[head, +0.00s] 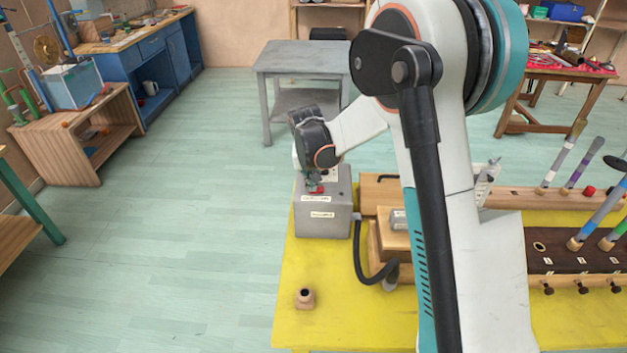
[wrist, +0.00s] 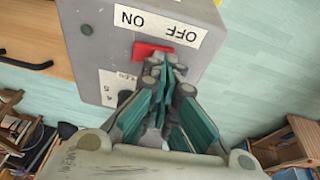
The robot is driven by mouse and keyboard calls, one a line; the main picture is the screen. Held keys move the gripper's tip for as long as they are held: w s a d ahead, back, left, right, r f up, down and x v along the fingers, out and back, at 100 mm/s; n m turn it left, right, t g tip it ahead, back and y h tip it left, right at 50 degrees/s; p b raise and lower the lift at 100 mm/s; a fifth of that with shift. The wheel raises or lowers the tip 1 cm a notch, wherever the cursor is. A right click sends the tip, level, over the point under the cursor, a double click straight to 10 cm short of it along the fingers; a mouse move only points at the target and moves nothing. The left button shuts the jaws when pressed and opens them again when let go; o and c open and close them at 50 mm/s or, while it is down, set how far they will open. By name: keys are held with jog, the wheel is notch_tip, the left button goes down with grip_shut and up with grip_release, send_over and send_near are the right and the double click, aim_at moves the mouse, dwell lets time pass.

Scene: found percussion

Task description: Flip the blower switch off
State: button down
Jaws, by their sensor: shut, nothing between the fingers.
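The blower box (head: 322,222) is a grey box on the yellow table's left part, with white labels. Its red switch (wrist: 150,51) shows in the wrist view beside a label (wrist: 155,25) reading ON and OFF, upside down there. A bit of red also shows in the head view (head: 317,189), under my gripper. My gripper (wrist: 168,66) is shut and empty, its fingertips at the right end of the switch. They hide part of it. I cannot tell whether they touch it, or which way the switch is set.
A black hose (head: 360,255) runs from the box to the wooden parts on its right. A small brown block (head: 305,299) with a hole stands near the front.

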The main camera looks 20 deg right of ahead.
jog(key=shift+s+d, duration=0.1)
jog(key=shift+d, duration=0.1)
jog(key=shift+s+d+r, duration=0.1)
jog(key=shift+s+d, duration=0.1)
jog(key=shift+d, duration=0.45)
jog(key=shift+r, duration=0.4)
jog(key=w+a+p+v, duration=0.1)
jog(key=p+v, duration=0.3)
jog(key=v, duration=0.9)
jog(key=shift+w+a+p, duration=0.25)
jog(key=shift+a+p, duration=0.05)
jog(key=shift+a, duration=0.2)
